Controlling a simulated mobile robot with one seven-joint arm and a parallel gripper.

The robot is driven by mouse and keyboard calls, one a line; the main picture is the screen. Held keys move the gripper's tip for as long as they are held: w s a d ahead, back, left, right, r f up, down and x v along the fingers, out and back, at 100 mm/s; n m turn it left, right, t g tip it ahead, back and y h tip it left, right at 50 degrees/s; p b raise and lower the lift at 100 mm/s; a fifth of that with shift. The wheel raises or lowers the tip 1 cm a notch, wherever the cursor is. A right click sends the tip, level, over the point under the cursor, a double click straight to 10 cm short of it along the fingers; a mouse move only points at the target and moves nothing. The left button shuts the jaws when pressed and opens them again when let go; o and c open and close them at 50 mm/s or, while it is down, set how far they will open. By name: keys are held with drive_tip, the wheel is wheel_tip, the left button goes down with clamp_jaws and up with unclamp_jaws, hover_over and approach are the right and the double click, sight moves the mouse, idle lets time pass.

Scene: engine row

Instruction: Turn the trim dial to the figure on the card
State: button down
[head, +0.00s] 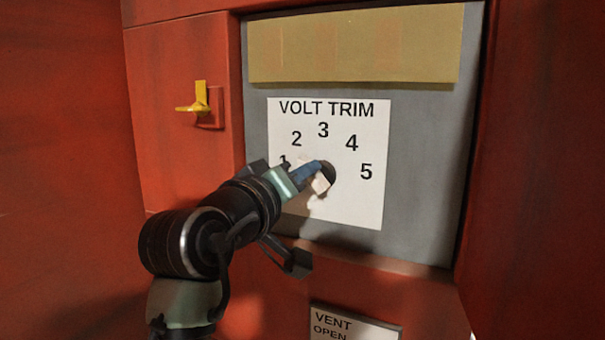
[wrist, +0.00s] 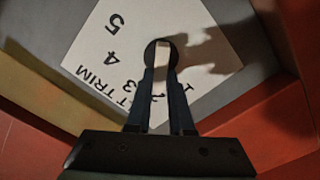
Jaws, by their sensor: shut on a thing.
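The trim dial is a dark round knob with a pale bar, seen on the white VOLT TRIM plate (head: 352,205). In the head view the dial (head: 329,172) is partly hidden by my fingers. Figures 2 to 5 show in an arc above it, and 1 is partly covered. My gripper (head: 314,176) is shut on the dial's pale bar. In the wrist view the bar (wrist: 162,54) stands between the fingertips (wrist: 161,72) of my gripper. I cannot tell which figure the bar points to. No separate card with a figure is readable.
A blank tan panel (head: 355,45) is above the plate in the grey recess. A yellow lever (head: 200,100) is on the red wall at the left. A plate reading VENT OPEN (head: 352,325) is below. Red walls stand on both sides of the recess.

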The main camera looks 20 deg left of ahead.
drive_tip(key=c, duration=0.8)
unclamp_jaws()
drive_tip(key=s+b, duration=0.6)
drive_tip(key=s, duration=0.7)
drive_tip(key=shift+a, duration=0.2)
